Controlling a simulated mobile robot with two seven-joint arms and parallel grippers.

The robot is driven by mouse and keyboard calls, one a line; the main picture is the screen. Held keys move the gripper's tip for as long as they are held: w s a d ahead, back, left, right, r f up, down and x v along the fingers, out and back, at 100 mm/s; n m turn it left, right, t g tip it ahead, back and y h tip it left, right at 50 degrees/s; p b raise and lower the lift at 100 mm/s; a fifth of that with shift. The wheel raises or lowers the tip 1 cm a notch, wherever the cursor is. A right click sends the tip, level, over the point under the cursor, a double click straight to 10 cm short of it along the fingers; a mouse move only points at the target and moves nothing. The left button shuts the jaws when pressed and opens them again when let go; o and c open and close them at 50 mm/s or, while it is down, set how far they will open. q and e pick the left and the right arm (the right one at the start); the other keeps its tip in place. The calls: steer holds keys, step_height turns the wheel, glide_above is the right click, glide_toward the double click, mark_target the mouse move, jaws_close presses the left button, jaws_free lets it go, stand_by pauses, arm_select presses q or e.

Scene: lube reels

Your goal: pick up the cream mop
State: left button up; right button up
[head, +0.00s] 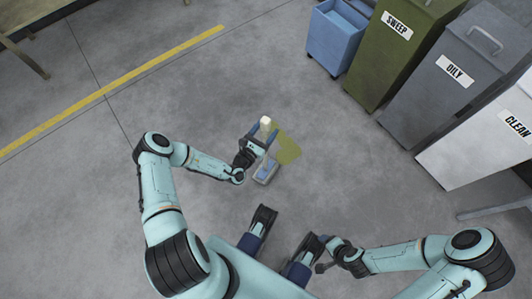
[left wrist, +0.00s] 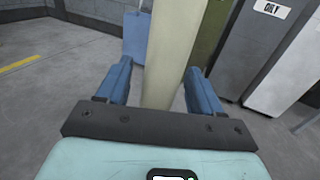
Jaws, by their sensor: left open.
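The cream mop stands roughly upright, its cream handle (head: 265,122) seen almost end-on in the head view. A grey and blue block (head: 265,171), seemingly the mop's foot, is on the floor below it. My left gripper (head: 263,131) is open, with its blue fingers on either side of the handle. In the left wrist view the cream handle (left wrist: 171,50) rises between the fingers (left wrist: 157,85), with a gap at the left finger. Contact at the right finger cannot be told. My right gripper (head: 318,267) is low in the head view, too small and covered to read.
A yellow-green patch (head: 289,148) lies on the floor beside the mop. A blue bin (head: 335,42) and green SWEEP (head: 385,55), grey OILY (head: 435,90) and white CLEAN (head: 480,145) bins line the upper right. The floor to the left is open, crossed by a yellow line (head: 110,90).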

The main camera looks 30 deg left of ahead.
arm_select(q)
steer(key=shift+w, duration=0.95)
steer(key=shift+c, duration=0.3)
steer(key=c, duration=1)
jaws_close()
steer(key=shift+r, duration=0.15)
